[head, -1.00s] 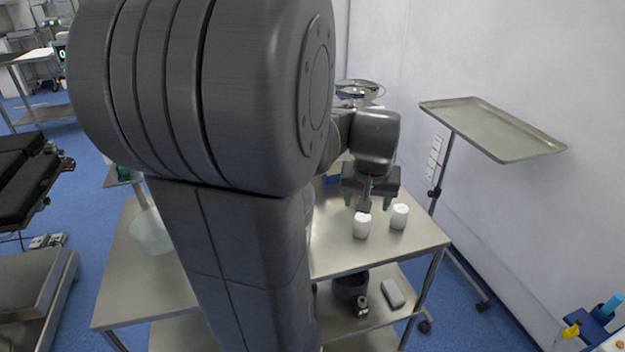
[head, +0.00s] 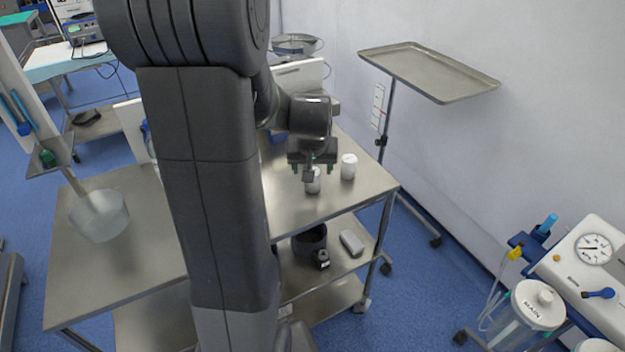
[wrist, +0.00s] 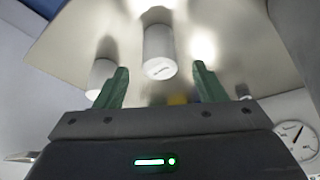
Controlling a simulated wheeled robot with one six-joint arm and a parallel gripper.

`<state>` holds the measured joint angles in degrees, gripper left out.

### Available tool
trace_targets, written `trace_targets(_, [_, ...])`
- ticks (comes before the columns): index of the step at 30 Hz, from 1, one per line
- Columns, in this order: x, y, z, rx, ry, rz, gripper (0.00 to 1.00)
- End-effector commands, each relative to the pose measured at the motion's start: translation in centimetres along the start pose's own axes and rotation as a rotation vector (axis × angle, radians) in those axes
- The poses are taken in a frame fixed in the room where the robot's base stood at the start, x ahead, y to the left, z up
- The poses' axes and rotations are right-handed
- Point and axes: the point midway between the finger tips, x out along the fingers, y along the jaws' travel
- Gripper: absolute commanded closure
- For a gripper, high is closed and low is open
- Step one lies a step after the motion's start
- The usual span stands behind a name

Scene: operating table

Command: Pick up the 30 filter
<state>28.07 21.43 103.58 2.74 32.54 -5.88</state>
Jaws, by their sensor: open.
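Two white cylinders stand upright on the steel table. In the head view, the nearer one (head: 313,185) is partly hidden behind my gripper (head: 313,170), and the other (head: 348,167) stands to its right. In the wrist view, one white cylinder (wrist: 159,48) with small dark lettering lies between the green fingers of my gripper (wrist: 161,68). The second cylinder (wrist: 102,72) is outside, beside the left finger. The lettering is too small to read, so I cannot tell which is the 30 filter. My gripper is open and holds nothing.
The steel table (head: 300,212) is clear in front of the cylinders. Its lower shelf holds a dark pot (head: 309,240) and a grey block (head: 352,243). An empty tray on a stand (head: 430,72) is at the back right. A suction unit (head: 590,255) stands at the right.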

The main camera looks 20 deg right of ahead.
Motion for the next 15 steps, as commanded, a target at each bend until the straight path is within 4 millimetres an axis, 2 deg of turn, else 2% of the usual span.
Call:
trace_targets(6, [2.9,0.0,0.2,0.000,-0.003,0.000,0.36])
trace_targets(15, [3.8,0.0,0.2,0.000,0.000,0.000,0.36])
